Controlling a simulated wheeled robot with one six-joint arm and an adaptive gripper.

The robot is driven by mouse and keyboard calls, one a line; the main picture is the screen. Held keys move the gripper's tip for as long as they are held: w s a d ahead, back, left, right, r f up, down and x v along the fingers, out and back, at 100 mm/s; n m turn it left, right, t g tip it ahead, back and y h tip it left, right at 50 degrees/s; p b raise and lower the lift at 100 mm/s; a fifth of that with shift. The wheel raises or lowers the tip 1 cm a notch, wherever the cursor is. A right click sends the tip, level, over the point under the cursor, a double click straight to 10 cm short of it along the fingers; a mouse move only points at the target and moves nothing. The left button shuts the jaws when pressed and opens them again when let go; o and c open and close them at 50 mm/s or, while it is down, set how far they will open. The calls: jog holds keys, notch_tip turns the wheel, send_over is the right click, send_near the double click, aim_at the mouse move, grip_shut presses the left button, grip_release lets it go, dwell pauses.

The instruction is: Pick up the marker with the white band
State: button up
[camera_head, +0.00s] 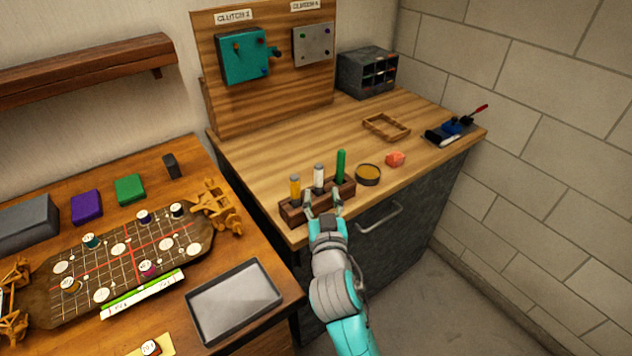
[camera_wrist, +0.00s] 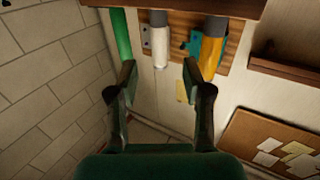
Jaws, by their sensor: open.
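A dark wooden holder (camera_head: 347,190) stands near the front edge of the wooden counter with three markers upright in it. The white marker with a grey section (camera_head: 319,177) is in the middle; it also shows in the wrist view (camera_wrist: 161,72). The orange marker (camera_head: 295,187) is to its left and the green marker (camera_head: 341,165) to its right. In the wrist view the orange marker (camera_wrist: 212,55) and green marker (camera_wrist: 121,38) flank the white one. My gripper (camera_head: 323,202) is open and empty in front of the holder, its fingers (camera_wrist: 160,80) to either side of the white marker's line. Contact cannot be told.
A grey tray (camera_head: 235,300) and a game board (camera_head: 60,260) are on the left table. The counter's middle is clear.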

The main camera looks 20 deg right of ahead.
aim_at(319, 179)
jog(key=shift+x, duration=3.95)
jog(key=shift+c, duration=0.3)
grip_shut()
